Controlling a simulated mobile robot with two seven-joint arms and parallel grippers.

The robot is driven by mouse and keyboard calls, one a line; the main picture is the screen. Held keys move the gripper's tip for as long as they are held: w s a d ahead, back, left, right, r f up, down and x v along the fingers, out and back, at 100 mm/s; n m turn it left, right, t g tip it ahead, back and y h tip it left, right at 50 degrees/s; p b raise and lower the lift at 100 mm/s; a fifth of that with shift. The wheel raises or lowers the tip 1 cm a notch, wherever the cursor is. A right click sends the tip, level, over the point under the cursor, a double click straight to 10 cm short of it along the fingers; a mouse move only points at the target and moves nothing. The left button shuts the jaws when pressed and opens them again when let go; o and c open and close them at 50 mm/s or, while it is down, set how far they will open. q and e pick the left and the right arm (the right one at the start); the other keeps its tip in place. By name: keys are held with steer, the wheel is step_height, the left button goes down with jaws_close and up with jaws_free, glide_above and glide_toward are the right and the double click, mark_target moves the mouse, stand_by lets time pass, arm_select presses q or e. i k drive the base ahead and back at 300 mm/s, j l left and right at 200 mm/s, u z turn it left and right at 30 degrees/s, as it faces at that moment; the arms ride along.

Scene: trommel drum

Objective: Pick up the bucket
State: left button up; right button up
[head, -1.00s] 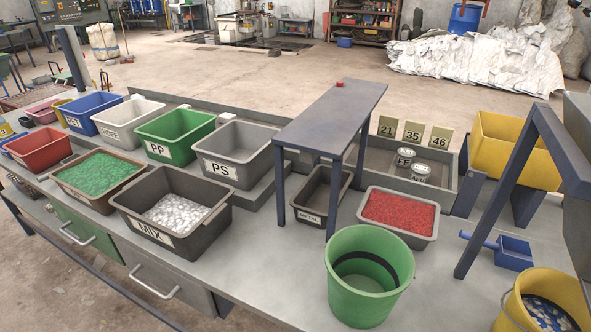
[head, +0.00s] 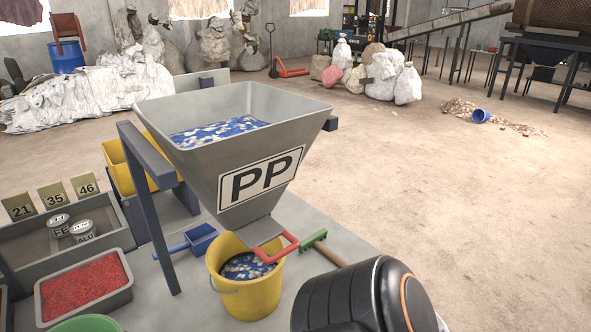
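A yellow bucket (head: 247,297) with a thin wire handle stands upright on the grey bench, under the spout of a hopper marked PP. Blue and white flakes (head: 247,266) lie inside it. A green bucket (head: 88,324) shows only its rim at the bottom left edge. A blue bucket (head: 480,116) lies tipped on the floor far to the right, by a spill of flakes. Neither of my grippers is in view. A dark, rounded link of my arm shows at the bottom, right of the yellow bucket and apart from it in the picture.
The PP hopper (head: 234,165) hangs close above the yellow bucket, with a red handle (head: 276,250) at its outlet. A small green rake (head: 318,241) lies right of it, a blue scoop (head: 198,240) left. A red-filled tray (head: 84,289) is farther left. The floor at right is open.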

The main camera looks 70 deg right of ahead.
mark_target(249, 289)
steer(key=z, duration=2)
